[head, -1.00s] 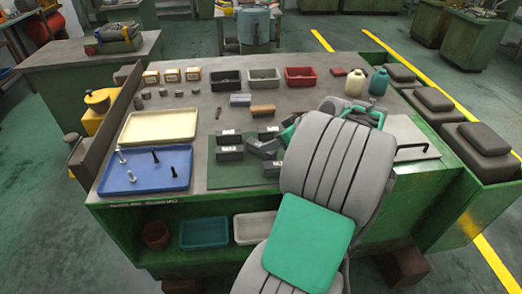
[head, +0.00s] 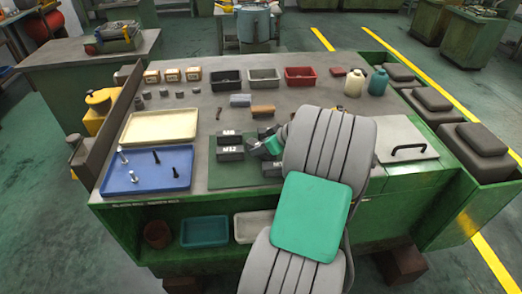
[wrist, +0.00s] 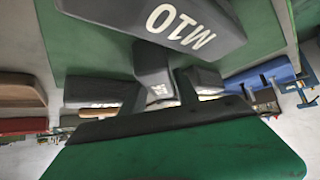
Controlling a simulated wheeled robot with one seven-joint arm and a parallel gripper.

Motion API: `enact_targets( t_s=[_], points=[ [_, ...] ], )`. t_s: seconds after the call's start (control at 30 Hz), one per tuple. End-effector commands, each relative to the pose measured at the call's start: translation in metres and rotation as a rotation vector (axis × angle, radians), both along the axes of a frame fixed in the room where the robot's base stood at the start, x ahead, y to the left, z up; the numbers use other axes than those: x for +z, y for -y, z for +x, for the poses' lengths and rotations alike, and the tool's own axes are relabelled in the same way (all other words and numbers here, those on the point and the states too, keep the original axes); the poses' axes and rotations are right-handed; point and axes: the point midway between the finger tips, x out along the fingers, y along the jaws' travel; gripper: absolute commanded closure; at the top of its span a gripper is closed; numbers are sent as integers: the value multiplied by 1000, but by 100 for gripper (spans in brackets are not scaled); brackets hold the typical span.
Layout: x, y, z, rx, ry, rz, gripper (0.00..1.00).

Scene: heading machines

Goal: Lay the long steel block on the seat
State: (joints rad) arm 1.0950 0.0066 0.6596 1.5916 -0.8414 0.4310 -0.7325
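In the head view several dark blocks with white labels stand on the green mat (head: 228,181), among them one marked M12 (head: 230,154). A grey-blue block (head: 240,100) lies behind the mat. I cannot tell for sure which is the long steel block, or which spot is the seat. My gripper (head: 265,145) is low over the mat among the labelled blocks, partly hidden by my arm. In the wrist view a block marked M10 (wrist: 180,22) is close to the camera. A smaller labelled block (wrist: 155,75) shows between my dark fingers; whether they touch it is unclear.
A blue tray (head: 130,181) with bolts and a cream tray (head: 135,127) lie at the left. Black (head: 226,85), grey (head: 263,84) and red (head: 300,84) bins stand behind. A handled panel (head: 412,155) is at right.

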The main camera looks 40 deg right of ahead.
Motion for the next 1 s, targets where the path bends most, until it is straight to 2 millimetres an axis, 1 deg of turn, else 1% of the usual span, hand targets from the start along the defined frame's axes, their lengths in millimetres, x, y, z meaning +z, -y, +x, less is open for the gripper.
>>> enact_targets(
  t_s=[0.03,0.4,0.43,1.0],
  points=[
    [0,0,0,0,0,0,68],
    [0,0,0,0,0,0,98],
    [0,0,0,0,0,0,100],
    [0,0,0,0,0,0,100]
  ],
)
